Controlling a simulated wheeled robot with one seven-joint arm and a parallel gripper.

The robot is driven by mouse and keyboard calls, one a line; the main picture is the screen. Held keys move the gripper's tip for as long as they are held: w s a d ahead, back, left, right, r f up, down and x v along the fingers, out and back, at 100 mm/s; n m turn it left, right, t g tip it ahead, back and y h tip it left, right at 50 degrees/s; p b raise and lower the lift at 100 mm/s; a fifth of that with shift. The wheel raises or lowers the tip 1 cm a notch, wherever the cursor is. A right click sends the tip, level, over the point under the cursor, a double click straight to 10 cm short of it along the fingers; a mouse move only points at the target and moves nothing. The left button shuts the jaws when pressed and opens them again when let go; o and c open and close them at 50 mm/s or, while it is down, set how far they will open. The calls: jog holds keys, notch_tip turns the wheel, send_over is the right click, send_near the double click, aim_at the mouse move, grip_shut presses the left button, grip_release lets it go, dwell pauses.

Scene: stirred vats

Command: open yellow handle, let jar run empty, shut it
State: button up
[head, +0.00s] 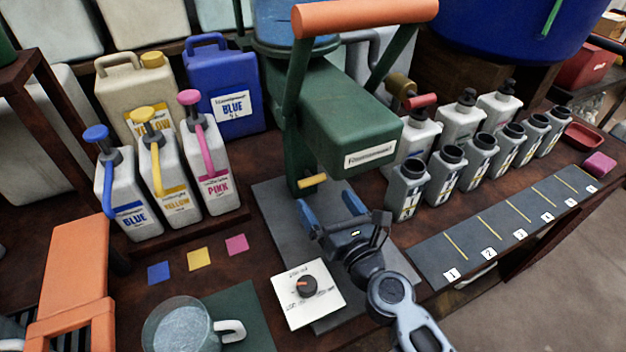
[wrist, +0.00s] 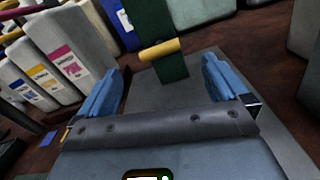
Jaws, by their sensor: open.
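A short yellow handle (head: 313,181) sticks out level from the green post of the machine (head: 350,112); it also shows in the wrist view (wrist: 160,49). My gripper (head: 331,206) is open and empty over the grey base plate. Its two blue fingers point at the post, and in the wrist view (wrist: 160,72) the handle lies beyond the fingertips, between them and apart from both. A bluish round vessel (head: 287,22), perhaps the jar, stands behind the machine's top, partly hidden by its green arm and orange grip. A clear jug (head: 177,328) with a handle holds pale contents at the front.
A white dial panel (head: 307,293) lies beside my gripper. Blue, yellow and pink pump bottles (head: 168,181) stand at left. Several grey bottles (head: 408,190) stand at right behind a numbered dark strip (head: 505,229). An orange frame (head: 75,275) stands at front left.

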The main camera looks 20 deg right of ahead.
aim_at(313, 180)
jog(key=w, duration=0.7)
jog(key=shift+w, duration=0.2)
jog(key=shift+c, duration=0.3)
jog(key=c, duration=0.8)
